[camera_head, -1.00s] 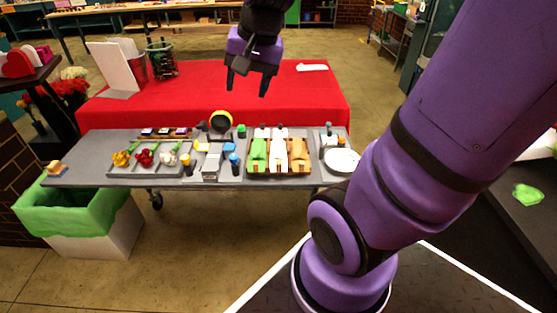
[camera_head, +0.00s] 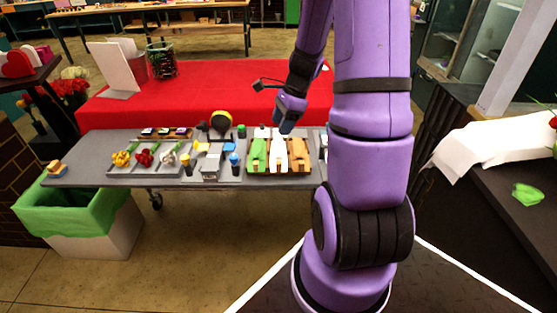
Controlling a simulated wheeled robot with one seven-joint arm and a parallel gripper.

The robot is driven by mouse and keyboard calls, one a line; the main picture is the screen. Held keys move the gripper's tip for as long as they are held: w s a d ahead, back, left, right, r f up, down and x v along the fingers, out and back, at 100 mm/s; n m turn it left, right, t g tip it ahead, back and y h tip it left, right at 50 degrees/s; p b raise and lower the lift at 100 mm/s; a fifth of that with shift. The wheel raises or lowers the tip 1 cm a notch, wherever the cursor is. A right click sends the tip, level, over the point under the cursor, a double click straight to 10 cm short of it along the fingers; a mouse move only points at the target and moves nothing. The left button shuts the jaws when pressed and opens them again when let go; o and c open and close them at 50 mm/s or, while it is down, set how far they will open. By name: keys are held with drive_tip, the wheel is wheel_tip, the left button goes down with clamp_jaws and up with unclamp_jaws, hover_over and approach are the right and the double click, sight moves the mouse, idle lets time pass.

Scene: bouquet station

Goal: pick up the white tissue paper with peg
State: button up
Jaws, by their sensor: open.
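The white tissue paper (camera_head: 279,158) lies in the middle slot of a brown wooden tray (camera_head: 250,174) on the grey table. It lies between a green paper (camera_head: 258,153) and a tan paper (camera_head: 299,156). Its peg is too small to make out clearly. My gripper (camera_head: 286,127) is open and points down above the far end of the white paper. The gripper is seen edge-on and overlaps that end in the picture; I cannot tell its exact height. Nothing shows between its fingers.
Left of the tray are small flowers (camera_head: 145,158), a grey block (camera_head: 211,172) and a blue-capped bottle (camera_head: 235,165). A red-covered table (camera_head: 200,105) stands behind. A white wrapped bundle (camera_head: 490,145) and a green scrap (camera_head: 527,195) lie on the dark right counter.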

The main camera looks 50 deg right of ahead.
sight(279, 162)
drive_tip(key=s+d+f+m, duration=0.1)
drive_tip(key=d+f+m, duration=0.3)
drive_tip(key=f, duration=0.2)
drive_tip(key=shift+a+x, duration=0.2)
drive_tip(key=shift+x, duration=1.55)
drive_tip(key=shift+a+x, duration=0.2)
drive_tip(key=shift+x, duration=1.6)
drive_tip(key=shift+a+x, duration=0.25)
drive_tip(key=shift+x, duration=1.5)
drive_tip(key=shift+s+r, duration=0.1)
drive_tip(key=shift+r, duration=0.1)
drive_tip(key=shift+y, duration=0.3)
clamp_jaws()
drive_tip(key=shift+r, duration=0.15)
